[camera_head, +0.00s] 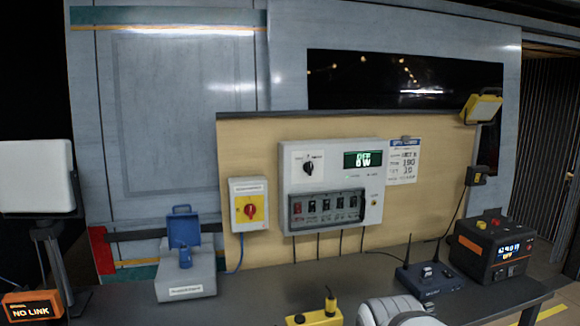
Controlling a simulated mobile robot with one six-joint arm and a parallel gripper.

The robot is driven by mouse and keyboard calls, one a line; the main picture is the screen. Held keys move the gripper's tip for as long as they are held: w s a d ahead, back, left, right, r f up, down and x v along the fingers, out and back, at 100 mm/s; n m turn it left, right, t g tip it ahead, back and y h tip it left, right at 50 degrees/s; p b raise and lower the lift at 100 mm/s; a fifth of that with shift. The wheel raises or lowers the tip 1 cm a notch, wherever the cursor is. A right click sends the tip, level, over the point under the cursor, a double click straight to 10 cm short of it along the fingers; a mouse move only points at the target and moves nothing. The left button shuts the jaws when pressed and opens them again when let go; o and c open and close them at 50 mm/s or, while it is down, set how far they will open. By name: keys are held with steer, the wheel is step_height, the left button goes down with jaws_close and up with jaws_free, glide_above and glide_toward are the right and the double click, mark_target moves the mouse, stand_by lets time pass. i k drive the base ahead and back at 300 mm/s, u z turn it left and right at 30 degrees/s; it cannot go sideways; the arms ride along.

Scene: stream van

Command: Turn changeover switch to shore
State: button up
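The likely changeover switch is a black rotary knob (309,168) on the upper left of the white power panel (372,151), fixed to the tan board. Its handle looks roughly upright. Small labels above it are too small to read for sure. A lit green display (363,159) to its right appears to read "OFF" and "0 W". Below is a row of several breakers (326,207), the leftmost red. A separate grey box with a red knob on a yellow plate (250,208) hangs left of the panel. My gripper is not visible; a white rounded part at the bottom seems mine.
The dark bench below carries a grey box with an open blue lid (185,262), a yellow box (314,317), a router with antennas (431,279) and a black-orange power unit (490,250). An orange "NO LINK" display (32,308) stands lower left.

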mark_target(308, 168)
steer(key=i, duration=0.85)
steer(key=z, duration=0.05)
